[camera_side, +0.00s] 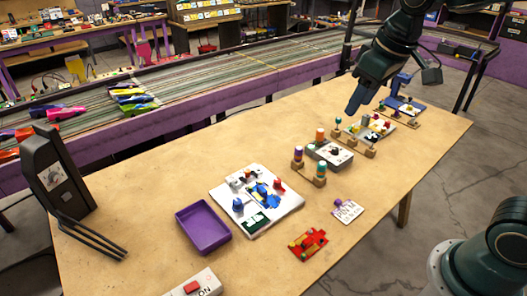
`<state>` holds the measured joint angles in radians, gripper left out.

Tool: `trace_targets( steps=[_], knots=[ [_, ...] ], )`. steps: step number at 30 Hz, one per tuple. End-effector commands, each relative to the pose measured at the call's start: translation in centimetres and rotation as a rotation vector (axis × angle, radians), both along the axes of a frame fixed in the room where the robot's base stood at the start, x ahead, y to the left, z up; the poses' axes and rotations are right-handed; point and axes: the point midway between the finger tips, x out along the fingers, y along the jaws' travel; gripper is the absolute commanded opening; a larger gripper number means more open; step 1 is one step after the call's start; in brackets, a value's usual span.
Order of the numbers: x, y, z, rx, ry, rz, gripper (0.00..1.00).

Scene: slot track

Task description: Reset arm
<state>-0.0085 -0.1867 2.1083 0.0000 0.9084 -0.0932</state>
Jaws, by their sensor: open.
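My gripper (356,101) hangs from the arm at the upper right, above the far right part of the wooden table (150,180). It is open, and I see nothing held in it. It is near a row of small boards with coloured pegs and knobs, and it looks raised above the table and clear of them. The gap between its fingers is hard to make out at this size.
A white board with blue parts (275,212), a purple tray (204,228), a red piece (308,244) and a grey box (330,153) lie on the table. A dark stand (57,180) is at the left. The left tabletop is mostly clear. A slot track (230,80) runs behind.

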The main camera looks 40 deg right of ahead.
Motion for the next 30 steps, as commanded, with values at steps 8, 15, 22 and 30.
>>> trace_targets(
  steps=[8,15,22,30],
  knots=[
    [-6.1,-0.1,0.9,0.012,-0.072,-0.037,0.45],
    [-10.8,-0.2,0.3,0.025,-0.13,-0.068,0.45],
    [-13.9,-0.3,-0.7,0.034,-0.169,-0.088,0.45],
    [-14.8,-0.3,-1.1,0.037,-0.18,-0.096,0.45]
  ],
)
